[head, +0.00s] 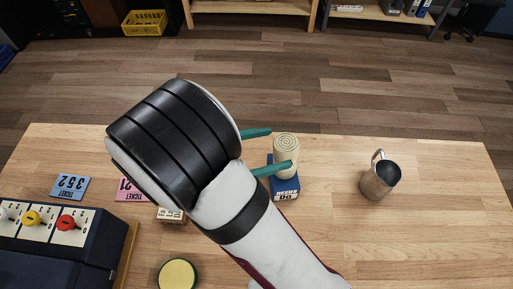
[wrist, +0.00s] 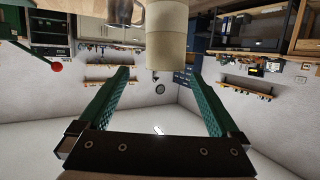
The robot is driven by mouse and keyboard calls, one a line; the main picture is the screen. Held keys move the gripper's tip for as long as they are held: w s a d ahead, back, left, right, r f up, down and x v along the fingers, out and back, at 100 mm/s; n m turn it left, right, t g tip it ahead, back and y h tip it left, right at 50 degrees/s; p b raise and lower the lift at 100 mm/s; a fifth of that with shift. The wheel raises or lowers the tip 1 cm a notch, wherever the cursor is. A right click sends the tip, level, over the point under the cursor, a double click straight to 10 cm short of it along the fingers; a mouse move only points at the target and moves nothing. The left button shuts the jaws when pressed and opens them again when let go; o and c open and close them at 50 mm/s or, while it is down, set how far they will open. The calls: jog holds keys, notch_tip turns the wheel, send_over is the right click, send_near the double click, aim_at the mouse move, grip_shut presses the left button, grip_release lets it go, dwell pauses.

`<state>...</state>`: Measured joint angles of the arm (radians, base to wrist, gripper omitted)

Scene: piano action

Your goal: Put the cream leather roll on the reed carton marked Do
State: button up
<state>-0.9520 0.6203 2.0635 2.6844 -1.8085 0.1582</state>
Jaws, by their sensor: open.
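The cream leather roll (head: 286,146) is upright, its spiral end facing up, and appears to stand on a blue carton (head: 287,188) with white lettering. I cannot read the carton's mark for certain. My gripper (head: 281,148) is open, with its teal fingers pointing level at the roll from the left. The near fingertip overlaps the roll's front and the far one ends close by its left side. In the wrist view the roll (wrist: 166,42) shows in the gap between the fingertips, apart from both. My arm hides part of the table.
A metal jug (head: 378,182) stands to the right. A pale lettered block (head: 170,216), blue ticket (head: 70,187), pink ticket (head: 130,191) and yellow-topped round item (head: 178,275) lie left of my arm. A dark box with knobs (head: 65,258) fills the near left. The right side is mostly clear.

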jog(key=shift+v, duration=1.9)
jog(key=shift+w, duration=0.1)
